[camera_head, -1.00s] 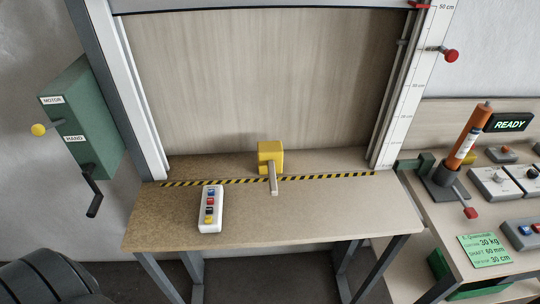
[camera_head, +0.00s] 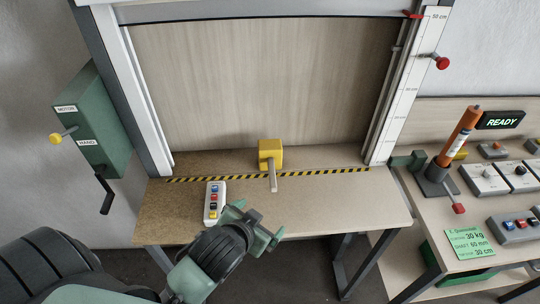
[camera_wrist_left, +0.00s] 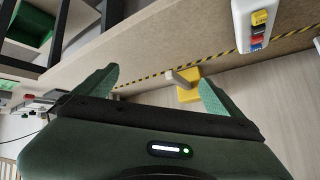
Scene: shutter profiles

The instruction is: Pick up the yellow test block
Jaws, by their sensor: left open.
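The yellow test block (camera_head: 270,153) sits on the wooden table just behind the black-and-yellow striped line. A pale handle (camera_head: 272,177) sticks out from it toward the front edge. My left gripper (camera_head: 260,222) is at the table's front edge, in front and slightly left of the block, apart from it. It is open and empty. In the left wrist view the block (camera_wrist_left: 188,93) shows beyond and between the open fingers (camera_wrist_left: 157,85), nearer the right-hand one. My right gripper is not in view.
A white button box (camera_head: 214,203) lies on the table, just left of my left gripper. A shutter frame stands behind. A green motor box (camera_head: 95,125) hangs at left. A side bench at right holds an orange cylinder (camera_head: 460,135) and switch boxes. The table's right half is clear.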

